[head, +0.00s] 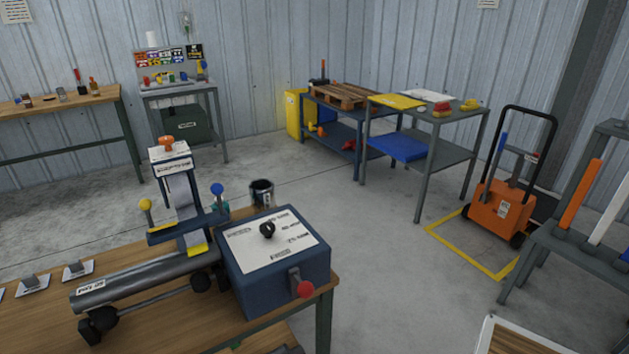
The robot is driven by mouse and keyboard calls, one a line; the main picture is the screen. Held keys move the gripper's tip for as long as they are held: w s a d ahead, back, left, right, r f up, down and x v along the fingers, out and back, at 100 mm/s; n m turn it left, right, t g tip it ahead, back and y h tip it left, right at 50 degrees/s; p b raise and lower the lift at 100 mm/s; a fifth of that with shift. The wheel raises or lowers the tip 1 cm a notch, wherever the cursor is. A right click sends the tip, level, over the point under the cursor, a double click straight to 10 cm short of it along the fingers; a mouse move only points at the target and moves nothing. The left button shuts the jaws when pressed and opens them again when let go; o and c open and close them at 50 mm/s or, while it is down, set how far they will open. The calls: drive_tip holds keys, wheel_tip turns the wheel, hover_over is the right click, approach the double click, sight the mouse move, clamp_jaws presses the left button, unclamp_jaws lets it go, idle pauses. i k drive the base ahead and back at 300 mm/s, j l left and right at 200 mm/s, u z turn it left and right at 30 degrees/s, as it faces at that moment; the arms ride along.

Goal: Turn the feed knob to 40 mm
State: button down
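The feed knob looks to be the small black knob (267,229) on the white labelled plate (268,243) on top of a dark blue box (283,278). Several printed labels lie around the knob, mostly on its right side; they are too small to read with certainty, and I cannot tell which one the knob points at. A red-balled lever (304,289) sticks out of the box's front right face. The box stands at the right end of a wooden workbench (150,322). My gripper is not in view.
Left of the box, a grey pipe (145,279) lies on supports under a post with yellow (145,204) and blue (217,189) ball levers. A dark cup (262,191) stands behind the box. An orange cart (502,208) stands at right. Floor between is clear.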

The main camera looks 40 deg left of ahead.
sight(267, 228)
drive_tip(key=i+l+z, duration=0.25)
drive_tip(key=i, duration=0.2)
drive_tip(key=i+z, duration=0.25)
drive_tip(key=i, duration=0.2)
drive_tip(key=i+u, duration=0.3)
drive_tip(key=i+l+u, duration=0.15)
drive_tip(key=i+u, duration=0.35)
drive_tip(key=u, duration=0.25)
drive_tip(key=i+u, duration=0.15)
drive_tip(key=u, duration=0.35)
drive_tip(key=i+l+u, duration=0.1)
drive_tip(key=u, duration=0.35)
drive_tip(key=i+l+u, duration=0.2)
drive_tip(key=u, duration=0.25)
drive_tip(key=i+u, duration=0.15)
drive_tip(key=u, duration=0.25)
drive_tip(key=i+l+u, duration=0.15)
drive_tip(key=u, duration=0.3)
drive_tip(key=i+l+u, duration=0.15)
drive_tip(key=u, duration=0.25)
drive_tip(key=i+l+u, duration=0.1)
drive_tip(key=l+u, duration=0.15)
drive_tip(key=u, duration=0.2)
drive_tip(key=l+u, duration=0.25)
drive_tip(key=u, duration=0.15)
drive_tip(key=i+l+u, duration=0.15)
drive_tip(key=l+u, duration=0.2)
drive_tip(key=l, duration=0.25)
drive_tip(key=l+u, duration=0.4)
drive_tip(key=l, duration=0.25)
